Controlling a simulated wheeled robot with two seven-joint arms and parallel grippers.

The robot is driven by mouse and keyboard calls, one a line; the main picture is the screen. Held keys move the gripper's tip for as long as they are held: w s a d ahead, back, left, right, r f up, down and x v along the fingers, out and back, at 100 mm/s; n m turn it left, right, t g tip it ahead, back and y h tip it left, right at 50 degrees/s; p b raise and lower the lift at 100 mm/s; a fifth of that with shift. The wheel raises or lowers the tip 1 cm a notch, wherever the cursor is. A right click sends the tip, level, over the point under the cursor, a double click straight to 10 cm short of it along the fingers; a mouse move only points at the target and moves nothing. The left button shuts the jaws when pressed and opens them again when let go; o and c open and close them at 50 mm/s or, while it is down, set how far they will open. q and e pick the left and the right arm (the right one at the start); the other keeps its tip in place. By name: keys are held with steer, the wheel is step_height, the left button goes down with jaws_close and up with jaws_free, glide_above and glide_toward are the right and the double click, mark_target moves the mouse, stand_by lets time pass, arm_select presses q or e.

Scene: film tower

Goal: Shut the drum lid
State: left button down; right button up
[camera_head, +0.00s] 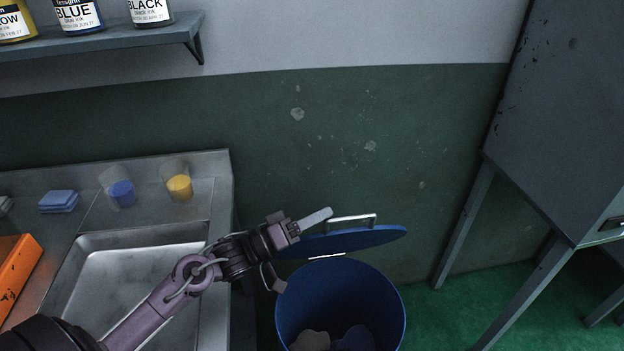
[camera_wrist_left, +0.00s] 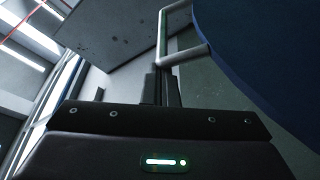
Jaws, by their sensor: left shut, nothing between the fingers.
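The blue drum (camera_head: 341,307) stands on the floor right of the sink, with its mouth open. Its blue lid (camera_head: 372,239) is raised at the back edge, with a metal handle (camera_head: 351,221) on its upper side. My left gripper (camera_head: 322,216) is shut and empty, beside the handle's left end and above the lid. In the left wrist view the shut fingers (camera_wrist_left: 162,88) point toward the handle (camera_wrist_left: 164,40), and the lid (camera_wrist_left: 270,45) fills the upper right. I cannot tell whether the fingers touch the handle. My right gripper is not in view.
Crumpled cloths or scraps (camera_head: 352,338) lie in the drum. A steel sink (camera_head: 140,275) stands left, with a blue cup (camera_head: 121,191), a yellow cup (camera_head: 178,186) and blue sponges (camera_head: 59,201). A grey cabinet (camera_head: 565,120) on legs stands right. Green floor is clear between.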

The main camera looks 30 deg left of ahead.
mark_target(322, 239)
arm_select(q)
steer(key=shift+s+d+f, duration=0.6)
steer(key=shift+s+d, duration=0.05)
steer(key=shift+s, duration=0.2)
steer(key=shift+s+d+f, duration=0.6)
steer(key=shift+s, duration=0.2)
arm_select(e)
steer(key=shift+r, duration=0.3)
arm_select(q)
steer(key=shift+r+p, duration=0.15)
steer(key=shift+p, duration=0.15)
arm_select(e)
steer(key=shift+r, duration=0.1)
